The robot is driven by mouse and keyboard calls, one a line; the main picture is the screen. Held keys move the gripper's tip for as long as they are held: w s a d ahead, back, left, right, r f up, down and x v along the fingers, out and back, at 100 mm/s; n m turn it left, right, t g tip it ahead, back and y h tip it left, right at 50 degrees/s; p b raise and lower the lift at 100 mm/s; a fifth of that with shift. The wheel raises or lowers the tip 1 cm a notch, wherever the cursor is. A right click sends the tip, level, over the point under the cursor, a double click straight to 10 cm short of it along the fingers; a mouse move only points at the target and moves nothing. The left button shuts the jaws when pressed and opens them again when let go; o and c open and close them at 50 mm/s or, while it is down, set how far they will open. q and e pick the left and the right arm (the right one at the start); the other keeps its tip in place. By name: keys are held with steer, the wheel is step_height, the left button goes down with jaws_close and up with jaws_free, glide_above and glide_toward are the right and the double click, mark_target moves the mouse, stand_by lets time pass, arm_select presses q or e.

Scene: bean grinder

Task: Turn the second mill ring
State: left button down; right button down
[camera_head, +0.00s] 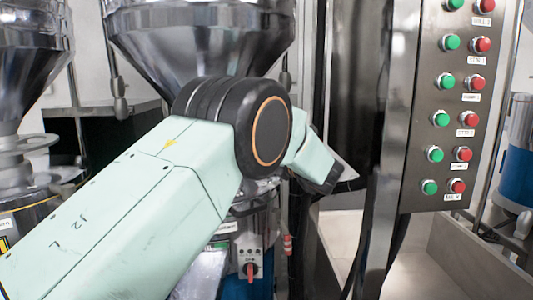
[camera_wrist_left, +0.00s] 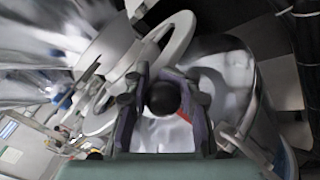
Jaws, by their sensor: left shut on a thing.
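In the left wrist view, my left gripper (camera_wrist_left: 163,104) is shut on a round black knob (camera_wrist_left: 163,97), with one finger on each side of it. The pale grey mill ring (camera_wrist_left: 110,121) curves just beyond the fingers and is partly covered by them. How the knob joins the ring is hidden. In the head view, my left arm reaches in from the lower left across the middle mill, below its steel hopper (camera_head: 200,35). My arm hides the ring and the left fingers there. My right gripper is in neither view.
Another mill with a steel hopper (camera_head: 30,60) and a grey ring (camera_head: 25,143) stands at the left. A control panel (camera_head: 458,120) with green and red buttons is on the right, beside a steel post (camera_head: 390,150). A red-handled switch (camera_head: 250,268) sits below my arm.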

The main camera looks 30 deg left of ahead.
arm_select(q)
steer(key=shift+s+a+f, duration=0.2)
steer(key=shift+f, duration=0.4)
steer(key=c, duration=1.4)
jaws_free()
steer(key=o, duration=0.4)
steer(key=shift+w+a, duration=0.1)
steer(key=shift+w, duration=0.05)
steer(key=shift+c, duration=0.2)
steer(key=shift+r, duration=0.15)
steer(key=shift+d, duration=0.35)
steer(key=v, duration=0.7)
steer(key=shift+a, duration=0.1)
